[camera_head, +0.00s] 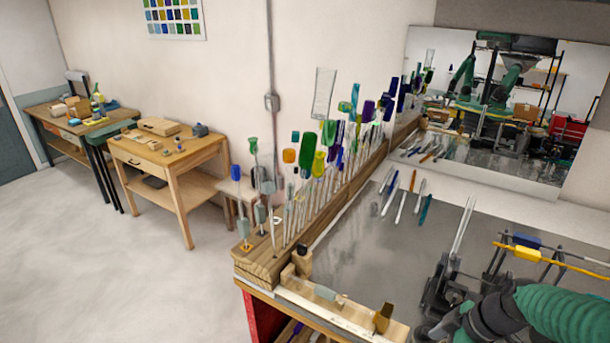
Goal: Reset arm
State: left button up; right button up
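My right arm, with a green ribbed sleeve, comes in from the bottom right. Its dark gripper (464,212) has two long thin metal fingers pointing up and away over the grey tabletop (355,255). The fingers lie close together; I cannot tell if they are fully shut. I see nothing held between them. My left gripper is not in view. Glass rods with coloured flat tops, such as a green one (307,155), stand in a long wooden rack (262,262) along the table's left edge.
Several pen-like tools (401,205) lie on the tabletop near the mirror (500,110), which reflects green robot arms. A wooden holder (325,308) sits at the front edge. A stand with a yellow-orange bar (560,262) is right of the gripper. Wooden side tables (165,160) stand at left.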

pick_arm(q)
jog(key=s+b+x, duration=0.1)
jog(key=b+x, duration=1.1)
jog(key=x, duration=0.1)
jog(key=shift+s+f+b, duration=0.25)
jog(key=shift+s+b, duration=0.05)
pick_arm(e)
jog(key=s+a+f+m+h, duration=0.1)
jog(key=s+a+f+m, duration=0.1)
jog(key=f+m, duration=0.2)
jog(key=s+a+f+m+h, duration=0.1)
jog(key=s+a+f+m, duration=0.2)
jog(key=f, duration=0.5)
jog(key=s+a+f+m+h, duration=0.2)
jog(key=s+a+f+m, duration=0.1)
jog(key=f, duration=0.3)
jog(key=shift+s+f+m, duration=0.2)
jog(key=shift+m, duration=0.6)
